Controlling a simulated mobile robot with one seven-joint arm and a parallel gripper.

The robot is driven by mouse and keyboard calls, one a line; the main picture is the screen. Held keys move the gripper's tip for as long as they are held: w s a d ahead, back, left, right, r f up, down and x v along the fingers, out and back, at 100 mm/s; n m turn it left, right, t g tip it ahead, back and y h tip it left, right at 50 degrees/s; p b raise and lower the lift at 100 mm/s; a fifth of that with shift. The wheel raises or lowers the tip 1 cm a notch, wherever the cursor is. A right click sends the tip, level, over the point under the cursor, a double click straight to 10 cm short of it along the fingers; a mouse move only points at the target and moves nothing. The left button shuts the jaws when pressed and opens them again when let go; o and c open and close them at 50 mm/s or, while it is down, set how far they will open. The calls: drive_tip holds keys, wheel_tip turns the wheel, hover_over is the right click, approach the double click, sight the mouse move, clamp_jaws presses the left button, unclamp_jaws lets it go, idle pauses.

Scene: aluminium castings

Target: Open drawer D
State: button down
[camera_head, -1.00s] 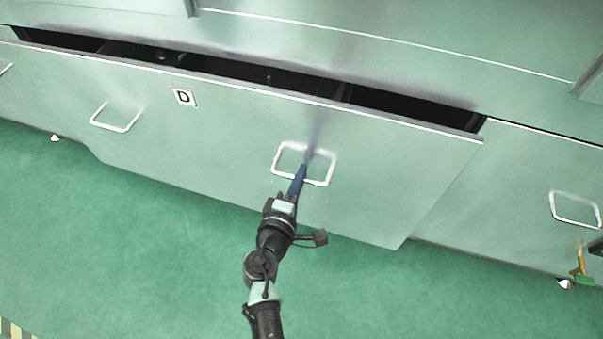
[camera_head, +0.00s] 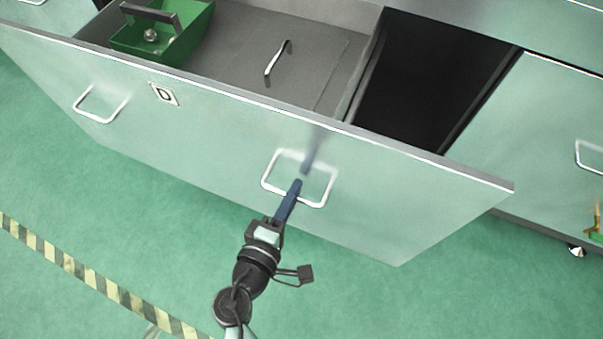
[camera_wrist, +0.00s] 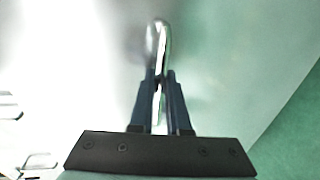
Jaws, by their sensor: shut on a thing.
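Drawer D (camera_head: 215,120) is a wide pale green metal front marked by a D label (camera_head: 164,94). It stands well out from the cabinet, and its grey interior (camera_head: 240,45) shows. The front has two silver loop handles, a left one (camera_head: 80,108) and a right one (camera_head: 266,178). My gripper (camera_head: 297,186) is shut on the right handle, at its lower bar in the head view. In the wrist view the blue fingers of my gripper (camera_wrist: 159,85) close on both sides of the handle (camera_wrist: 162,38).
Inside the drawer are a green tray (camera_head: 185,42) with a dark handle and a small silver ball, and a loose silver bar-like piece (camera_head: 278,60). A neighbouring front (camera_head: 545,110) stands at right. Green floor is open in front, with a striped line (camera_head: 110,290).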

drive_tip(key=shift+v, duration=0.85)
drive_tip(key=shift+f, duration=0.2)
drive_tip(key=c, duration=0.9)
unclamp_jaws()
drive_tip(key=p+v, duration=0.2)
drive_tip(key=v, duration=1.1)
